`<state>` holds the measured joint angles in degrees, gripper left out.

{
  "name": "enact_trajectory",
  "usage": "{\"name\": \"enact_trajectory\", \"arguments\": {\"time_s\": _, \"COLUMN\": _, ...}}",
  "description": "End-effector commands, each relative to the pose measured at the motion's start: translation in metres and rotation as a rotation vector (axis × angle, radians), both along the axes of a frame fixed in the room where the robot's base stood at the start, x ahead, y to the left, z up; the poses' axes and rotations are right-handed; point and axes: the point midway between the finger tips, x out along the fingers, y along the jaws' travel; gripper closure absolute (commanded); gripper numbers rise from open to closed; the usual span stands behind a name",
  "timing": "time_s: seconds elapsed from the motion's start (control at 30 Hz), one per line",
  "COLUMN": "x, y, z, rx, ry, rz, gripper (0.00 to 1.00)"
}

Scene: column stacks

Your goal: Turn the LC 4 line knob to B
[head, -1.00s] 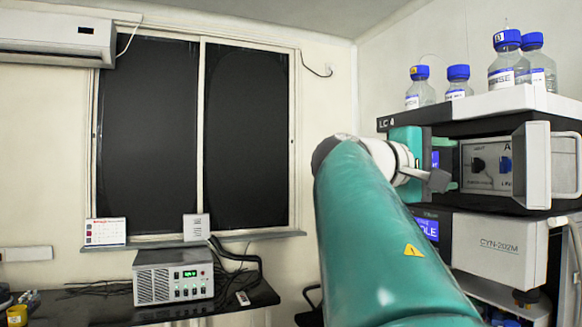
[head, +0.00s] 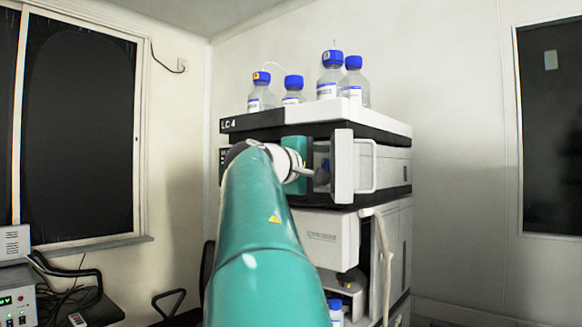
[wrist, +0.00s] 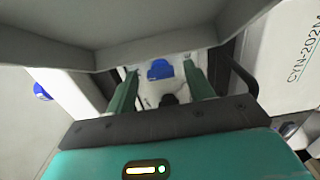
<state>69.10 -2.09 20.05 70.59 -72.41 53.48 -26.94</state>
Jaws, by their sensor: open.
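The stack marked LC 4 (head: 227,124) shows in the head view. My gripper (head: 318,173) is at the front recess of its upper unit, beside an open pale door (head: 343,165). In the wrist view my gripper (wrist: 161,73) is open, its two green fingers apart. A blue knob (wrist: 160,69) on a pale panel shows between the fingertips. Contact with it cannot be told. A black knob (wrist: 168,99) shows nearer my palm, partly hidden by it. The knob lettering is not readable now, nor is where the blue knob points.
The grey door (wrist: 150,25) fills the top of the wrist view, close to the fingers. Bottles with blue caps (head: 331,75) stand on the stack. The lower CYN-202M unit (head: 330,238) sits beneath; a pale hose (head: 384,250) hangs in front. A window (head: 80,120) is at left.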

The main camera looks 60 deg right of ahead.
Motion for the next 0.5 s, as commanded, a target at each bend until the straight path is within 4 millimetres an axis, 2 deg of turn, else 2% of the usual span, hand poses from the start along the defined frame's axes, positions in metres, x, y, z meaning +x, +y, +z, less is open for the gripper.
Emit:
{"name": "enact_trajectory", "arguments": {"time_s": 0.27, "x": 0.0010, "y": -0.0010, "z": -0.0002, "rx": 0.000, "ry": 0.000, "rz": 0.001, "gripper": 0.47}}
{"name": "enact_trajectory", "arguments": {"time_s": 0.5, "x": 0.0010, "y": -0.0008, "z": -0.0002, "rx": 0.000, "ry": 0.000, "rz": 0.001, "gripper": 0.92}}
